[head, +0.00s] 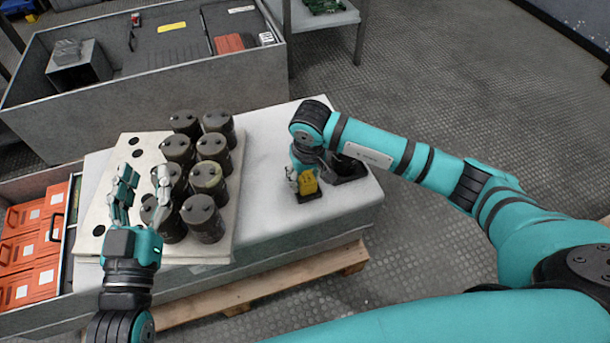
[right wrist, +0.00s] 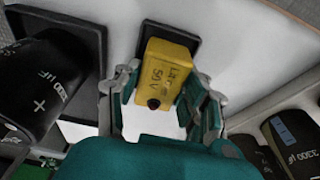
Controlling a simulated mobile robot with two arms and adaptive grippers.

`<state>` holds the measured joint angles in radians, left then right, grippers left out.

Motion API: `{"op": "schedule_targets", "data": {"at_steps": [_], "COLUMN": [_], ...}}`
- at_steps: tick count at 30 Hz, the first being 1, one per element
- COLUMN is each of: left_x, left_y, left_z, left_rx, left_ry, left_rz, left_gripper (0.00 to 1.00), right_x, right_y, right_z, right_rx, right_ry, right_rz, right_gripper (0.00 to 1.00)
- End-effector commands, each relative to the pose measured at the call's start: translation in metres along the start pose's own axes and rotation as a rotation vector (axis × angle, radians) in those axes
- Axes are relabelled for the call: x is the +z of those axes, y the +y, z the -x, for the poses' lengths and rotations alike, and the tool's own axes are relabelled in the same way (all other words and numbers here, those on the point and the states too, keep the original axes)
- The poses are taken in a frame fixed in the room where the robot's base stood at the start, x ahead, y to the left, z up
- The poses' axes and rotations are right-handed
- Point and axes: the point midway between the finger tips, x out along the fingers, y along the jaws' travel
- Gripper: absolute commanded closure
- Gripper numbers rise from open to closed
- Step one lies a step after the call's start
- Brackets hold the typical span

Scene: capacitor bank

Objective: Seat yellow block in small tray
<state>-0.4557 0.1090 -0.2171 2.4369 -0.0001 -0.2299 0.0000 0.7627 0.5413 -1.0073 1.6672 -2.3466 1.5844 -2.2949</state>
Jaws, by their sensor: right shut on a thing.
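The yellow block (head: 307,184) is at the right part of the grey bench top, at the small black tray (head: 309,198). In the right wrist view the yellow block (right wrist: 168,70) has lettering and a dark round terminal, and the small tray (right wrist: 150,30) shows behind its far end. I cannot tell whether the block rests fully on the tray floor. My right gripper (head: 299,179) is shut on the block, with a finger on each side (right wrist: 166,82). My left gripper (head: 143,188) is open and empty above the pale board, left of the dark cylinders.
Several dark capacitors (head: 208,178) stand on a pale holed board (head: 112,205). A larger black tray (right wrist: 90,72) with a black capacitor (right wrist: 42,85) is beside the small tray. Orange boxes (head: 35,240) are at left; a grey bin (head: 150,92) stands behind. The bench's front right is clear.

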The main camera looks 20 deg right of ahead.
Motion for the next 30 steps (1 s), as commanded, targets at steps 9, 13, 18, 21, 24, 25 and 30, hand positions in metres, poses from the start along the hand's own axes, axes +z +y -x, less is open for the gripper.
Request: {"op": "schedule_targets", "data": {"at_steps": [9,13,18,21,24,25,30], "left_x": [-0.001,-0.001,-0.001,-0.001,-0.001,-0.001,-0.001], "left_y": [0.0,0.001,0.001,0.001,0.001,0.001,0.001], "left_z": [0.0,0.0,0.0,-0.001,-0.001,-0.001,-0.001], "left_rx": [0.001,0.001,0.001,0.002,0.003,0.002,0.002], "left_ry": [0.005,0.005,0.005,0.006,0.006,0.006,0.005], "left_rz": [0.001,0.001,0.001,0.001,0.001,0.001,0.001], "left_gripper": [0.6,0.6,0.6,0.6,0.6,0.6,0.6], "right_x": [0.0,0.0,0.0,0.0,-0.001,-0.001,-0.002], "right_y": [0.0,0.0,0.0,0.0,0.0,0.0,0.001], "right_z": [0.0,0.0,0.0,0.0,0.004,0.007,0.036], "right_rx": [0.0,0.0,0.0,0.0,0.0,-0.001,0.001], "right_ry": [0.001,0.001,0.001,0.0,0.001,0.002,0.006], "right_rz": [0.0,0.0,0.0,0.0,0.0,0.0,0.001], "right_gripper": [0.54,0.37,0.33,0.33,0.33,0.33,0.33]}}
